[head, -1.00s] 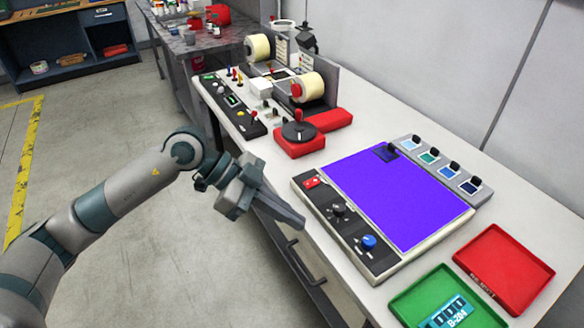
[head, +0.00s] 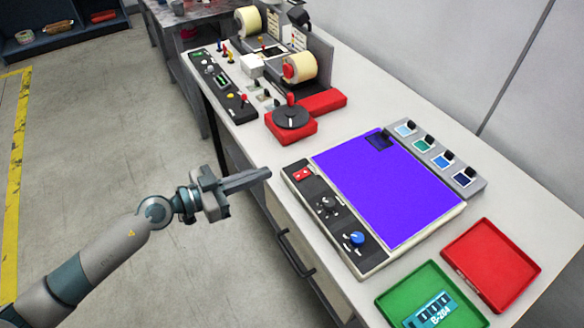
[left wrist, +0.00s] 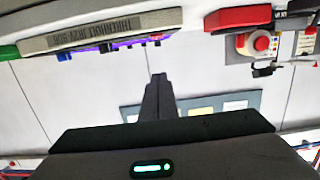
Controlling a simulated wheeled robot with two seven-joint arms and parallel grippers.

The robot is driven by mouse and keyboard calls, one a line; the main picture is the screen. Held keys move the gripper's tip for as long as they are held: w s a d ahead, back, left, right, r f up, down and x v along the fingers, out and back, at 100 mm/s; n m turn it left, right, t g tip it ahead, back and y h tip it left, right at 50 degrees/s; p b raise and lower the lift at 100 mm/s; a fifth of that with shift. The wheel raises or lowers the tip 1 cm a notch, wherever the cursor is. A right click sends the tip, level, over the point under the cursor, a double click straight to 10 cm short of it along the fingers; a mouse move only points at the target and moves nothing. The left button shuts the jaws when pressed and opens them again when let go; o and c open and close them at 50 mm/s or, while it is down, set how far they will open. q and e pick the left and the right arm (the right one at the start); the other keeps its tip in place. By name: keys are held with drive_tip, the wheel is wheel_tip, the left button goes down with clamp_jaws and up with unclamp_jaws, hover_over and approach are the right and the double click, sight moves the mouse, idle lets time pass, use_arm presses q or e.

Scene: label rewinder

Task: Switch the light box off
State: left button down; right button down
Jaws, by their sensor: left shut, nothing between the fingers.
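The light box (head: 457,212) lies on the bench, its panel (head: 385,190) glowing violet-blue. Its black control strip (head: 335,222) runs along the left side, with a red switch (head: 302,174) at the far end, a black knob (head: 327,203) and a blue knob (head: 357,238). My left gripper (head: 268,173) is shut and empty, in the air just left of the red switch and apart from it. In the left wrist view the shut fingers (left wrist: 158,78) show, with the light box edge (left wrist: 100,32) at the upper left. My right gripper is out of view.
A red tray (head: 507,240) and a green tray (head: 385,300) holding a B-204 label stand at the near right. Colour swatches (head: 440,160) line the box's far side. A red-based turntable (head: 291,117) and the rewinder rolls (head: 300,67) stand beyond. A bench handle (head: 290,250) sticks out below.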

use_arm(q)
drive_tip(key=shift+d, duration=0.1)
drive_tip(key=p, duration=0.1)
hover_over(296, 178)
drive_tip(key=shift+f, duration=0.55)
wheel_tip(296, 178, down, 3)
drive_tip(key=shift+f+b, duration=0.1)
drive_tip(key=shift+b, duration=0.8)
drive_tip(key=shift+f+b, duration=0.3)
drive_tip(key=shift+f, duration=0.15)
